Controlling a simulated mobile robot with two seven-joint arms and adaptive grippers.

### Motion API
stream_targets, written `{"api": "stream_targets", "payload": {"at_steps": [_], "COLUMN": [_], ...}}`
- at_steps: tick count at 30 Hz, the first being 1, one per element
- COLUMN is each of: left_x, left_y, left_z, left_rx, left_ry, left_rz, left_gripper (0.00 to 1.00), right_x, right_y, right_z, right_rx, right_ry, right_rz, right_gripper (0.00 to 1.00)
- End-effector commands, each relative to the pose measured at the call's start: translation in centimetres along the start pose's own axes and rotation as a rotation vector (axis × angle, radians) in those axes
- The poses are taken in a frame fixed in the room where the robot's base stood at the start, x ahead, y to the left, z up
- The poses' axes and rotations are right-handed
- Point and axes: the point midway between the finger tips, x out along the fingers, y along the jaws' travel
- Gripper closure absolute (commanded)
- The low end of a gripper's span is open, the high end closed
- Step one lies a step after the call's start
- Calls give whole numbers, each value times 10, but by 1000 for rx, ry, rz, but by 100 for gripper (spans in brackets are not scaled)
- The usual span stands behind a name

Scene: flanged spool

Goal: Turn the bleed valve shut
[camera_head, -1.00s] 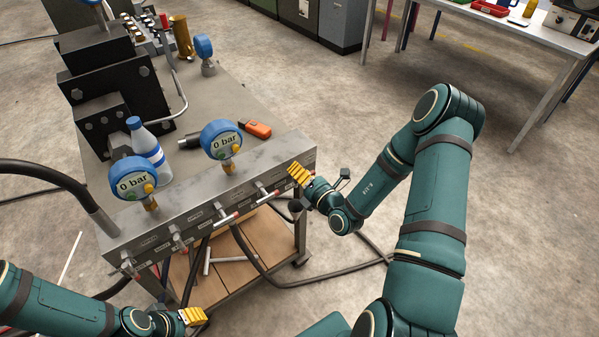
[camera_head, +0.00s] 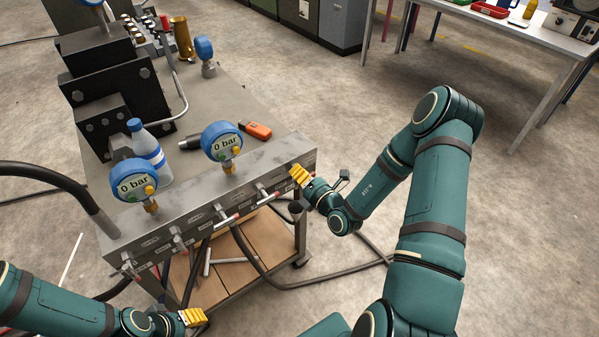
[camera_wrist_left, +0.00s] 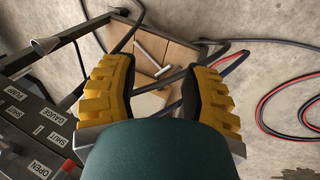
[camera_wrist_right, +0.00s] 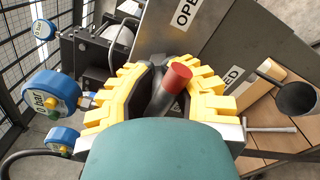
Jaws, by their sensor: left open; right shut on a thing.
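A grey metal manifold block (camera_head: 200,205) runs along the cart's front edge, with several red-tipped valve levers on its front face. My right gripper (camera_head: 299,175) is at the block's right end. In the right wrist view its yellow fingers (camera_wrist_right: 168,92) are shut on a grey lever with a red tip (camera_wrist_right: 177,76). A label reading OPEN is above it, and a partly hidden label ending in "ED" (camera_wrist_right: 231,77) is to its right. My left gripper (camera_head: 194,316) is open and empty, low in front of the cart; its spread fingers show in the left wrist view (camera_wrist_left: 158,92).
Two blue gauges reading 0 bar, one at the middle (camera_head: 222,141) and one at the left (camera_head: 133,179), stand on the block. Black hoses hang below, over a wooden shelf (camera_head: 262,240).

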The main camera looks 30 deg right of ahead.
Motion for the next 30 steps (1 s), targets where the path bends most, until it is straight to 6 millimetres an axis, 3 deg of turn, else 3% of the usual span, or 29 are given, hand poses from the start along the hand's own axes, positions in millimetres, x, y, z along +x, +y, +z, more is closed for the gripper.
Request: {"api": "stream_targets", "payload": {"at_steps": [14,30], "left_x": [-19,-64], "left_y": [7,24], "left_z": [-6,-26], "left_rx": [-4,-18], "left_ry": [11,58], "left_rz": [-1,-6], "left_gripper": [53,53], "right_x": [-1,-1], "right_y": [1,1], "right_z": [1,1], "right_rx": [149,651], "right_ry": [0,-2], "right_rz": [-4,-4], "right_gripper": [100,100]}}
